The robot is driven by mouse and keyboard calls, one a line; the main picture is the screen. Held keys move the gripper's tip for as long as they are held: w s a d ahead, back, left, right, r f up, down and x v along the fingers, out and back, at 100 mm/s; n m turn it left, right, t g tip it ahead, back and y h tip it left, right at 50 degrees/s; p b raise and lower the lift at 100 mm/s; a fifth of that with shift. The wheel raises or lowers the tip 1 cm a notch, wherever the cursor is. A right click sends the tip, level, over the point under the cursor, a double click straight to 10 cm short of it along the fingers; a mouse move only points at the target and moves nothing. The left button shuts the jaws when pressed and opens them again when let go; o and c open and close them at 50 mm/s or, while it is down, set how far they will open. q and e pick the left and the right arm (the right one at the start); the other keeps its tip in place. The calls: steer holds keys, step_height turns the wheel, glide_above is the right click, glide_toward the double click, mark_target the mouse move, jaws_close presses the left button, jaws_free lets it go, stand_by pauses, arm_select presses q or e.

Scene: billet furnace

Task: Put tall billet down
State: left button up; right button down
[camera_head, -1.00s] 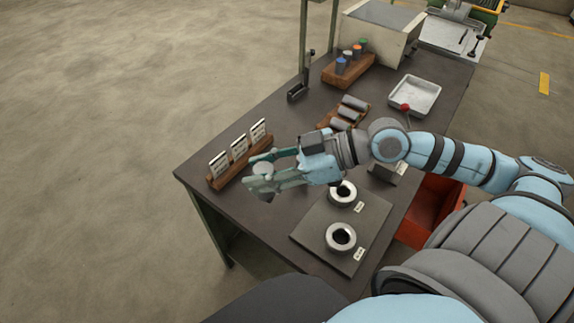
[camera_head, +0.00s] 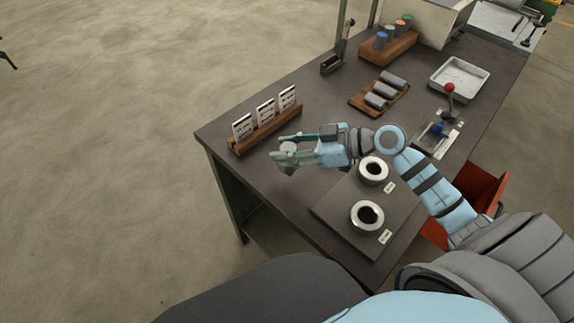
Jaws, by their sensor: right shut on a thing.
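My right gripper (camera_head: 290,151) reaches in from the right over the front left part of the dark workbench (camera_head: 300,210). It is shut on a short grey cylindrical piece, the tall billet (camera_head: 288,147), whose round top shows between the fingers. The fingers hide most of its side, and I cannot tell whether its foot touches the bench. My left gripper is out of view.
Card rack (camera_head: 266,128) stands behind the gripper. Two metal rings (camera_head: 367,216) sit on a dark plate (camera_head: 330,208). Further back are a wooden tray of grey cylinders (camera_head: 380,95), a rack of coloured-top cylinders (camera_head: 388,45), a white tray (camera_head: 459,78) and a red-knobbed lever (camera_head: 450,88).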

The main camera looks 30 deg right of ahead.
step_height(320, 180, down, 4)
steer(key=shift+f+b, duration=0.1)
steer(key=shift+b, duration=0.6)
steer(key=c, duration=1.1)
jaws_free()
steer(key=shift+s+f, duration=0.1)
steer(key=shift+o, duration=0.2)
steer(key=p+v, duration=0.4)
steer(key=v, duration=0.8)
steer(key=shift+r, duration=0.2)
